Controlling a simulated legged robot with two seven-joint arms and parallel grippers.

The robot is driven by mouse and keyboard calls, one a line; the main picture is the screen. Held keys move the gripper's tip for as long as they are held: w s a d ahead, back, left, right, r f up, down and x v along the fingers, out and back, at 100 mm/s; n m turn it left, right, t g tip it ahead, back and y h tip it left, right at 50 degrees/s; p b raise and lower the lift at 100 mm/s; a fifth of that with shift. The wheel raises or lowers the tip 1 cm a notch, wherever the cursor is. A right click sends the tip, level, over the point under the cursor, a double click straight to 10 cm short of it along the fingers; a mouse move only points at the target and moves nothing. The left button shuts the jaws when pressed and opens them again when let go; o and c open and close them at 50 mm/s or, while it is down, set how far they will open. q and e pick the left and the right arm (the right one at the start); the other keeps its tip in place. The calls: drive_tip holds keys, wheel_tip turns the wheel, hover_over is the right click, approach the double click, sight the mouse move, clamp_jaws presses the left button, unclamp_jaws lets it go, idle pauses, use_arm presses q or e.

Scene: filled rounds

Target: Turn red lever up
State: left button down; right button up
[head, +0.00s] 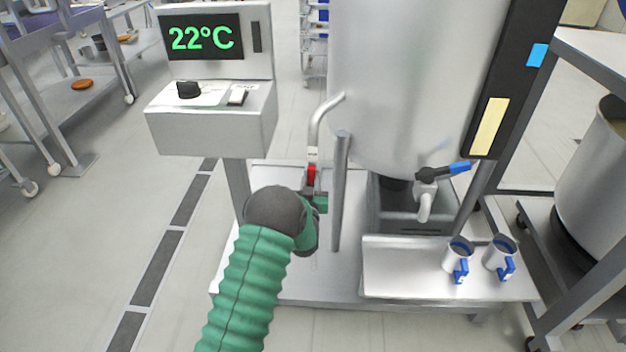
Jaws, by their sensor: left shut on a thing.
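The red lever (311,175) sits on a pipe valve at the left side of the big steel tank (400,90). Only a small red part shows. A bent metal pipe (318,122) runs from the tank down to it. My left gripper (317,200), at the end of a green-sleeved arm, is at the lever and shut on it. The dark wrist and green jaw hide the lower lever and most of the grip. My right gripper is not in the head view.
A control box (213,118) reading 22°C stands left of the tank. A blue-handled tap (428,188) is at the tank's front right. Two blue-handled mugs (458,255) stand on a metal shelf (405,270). A tank leg (341,190) rises close right of my gripper.

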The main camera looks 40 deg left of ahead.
use_arm(q)
drive_tip(key=shift+s+f, duration=0.1)
drive_tip(key=shift+f, duration=0.25)
drive_tip(key=c, duration=1.4)
unclamp_jaws()
drive_tip(key=shift+o, duration=0.8)
drive_tip(key=shift+r, duration=0.2)
drive_tip(key=p+v, duration=0.2)
drive_tip(key=v, duration=1.4)
drive_tip(key=shift+s+d, duration=0.3)
drive_tip(key=shift+w, duration=0.1)
